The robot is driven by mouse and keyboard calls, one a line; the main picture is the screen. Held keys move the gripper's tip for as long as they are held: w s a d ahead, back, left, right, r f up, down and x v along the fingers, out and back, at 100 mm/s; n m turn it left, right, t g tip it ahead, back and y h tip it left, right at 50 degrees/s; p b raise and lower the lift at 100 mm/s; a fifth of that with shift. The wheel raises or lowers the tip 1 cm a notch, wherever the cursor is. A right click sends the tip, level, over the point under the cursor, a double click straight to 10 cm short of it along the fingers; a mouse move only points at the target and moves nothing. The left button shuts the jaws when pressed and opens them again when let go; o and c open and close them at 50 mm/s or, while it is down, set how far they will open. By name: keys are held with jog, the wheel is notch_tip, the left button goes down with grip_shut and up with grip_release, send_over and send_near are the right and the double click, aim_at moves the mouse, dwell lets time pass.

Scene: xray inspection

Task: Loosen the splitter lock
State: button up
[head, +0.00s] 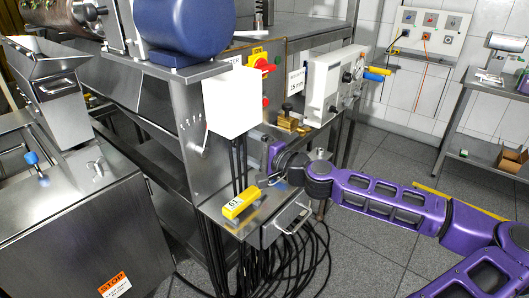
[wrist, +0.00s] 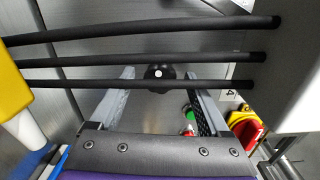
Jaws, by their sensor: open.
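My gripper (wrist: 158,100) is open in the wrist view, with one grey finger on each side. A round black knob (wrist: 158,74) with a pale centre shows between the fingertips, near a metal surface. It may be the splitter lock, but no label confirms this. I cannot tell whether the fingers touch it; a clear gap shows on each side. In the head view my purple wrist (head: 276,152) is beside the steel frame, right of a white panel (head: 231,101). The fingertips and knob are hidden there.
Several black cables (wrist: 150,58) cross the wrist view close to the fingers. A red and yellow switch (wrist: 246,130) is at the right. In the head view a grey control box (head: 324,88) stands close behind my wrist, and a yellow block (head: 240,203) lies on the shelf below.

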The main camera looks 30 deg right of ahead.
jog(key=v, duration=1.6)
jog(key=shift+s+p, duration=0.4)
jog(key=shift+d, duration=0.1)
